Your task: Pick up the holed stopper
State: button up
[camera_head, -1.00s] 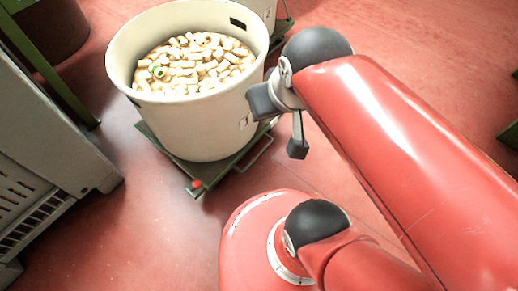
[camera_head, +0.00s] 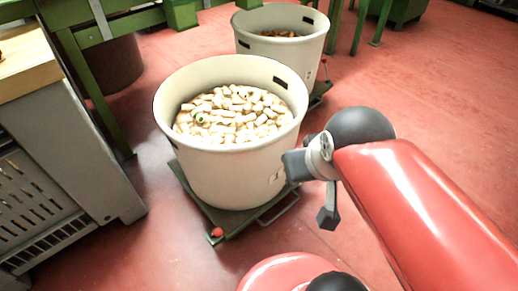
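A large cream bin (camera_head: 225,165) is filled with many pale cork stoppers (camera_head: 240,122). On the left of the pile, one stopper (camera_head: 200,118) shows a green ring with a dark centre, perhaps a hole. A small dark spot also shows on a stopper (camera_head: 243,94) near the back of the pile; it is too small to tell what it is. My gripper (camera_head: 312,190) is outside the bin, at its right side. Its two dark fingers are apart, with nothing seen between them.
The bin stands on a green wheeled dolly (camera_head: 225,222). A second cream bin (camera_head: 312,48) with brown contents stands behind it. A grey cabinet (camera_head: 75,130) with a wooden top is at the left. Green frames stand behind. Red floor (camera_head: 430,90) is clear at the right.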

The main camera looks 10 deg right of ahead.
aim_at(241, 93)
jog(key=i+l, duration=0.35)
jog(key=i+l+u, duration=0.1)
jog(key=i+l, duration=0.2)
jog(key=l, duration=0.25)
jog(key=i+l, duration=0.3)
jog(key=l, duration=0.15)
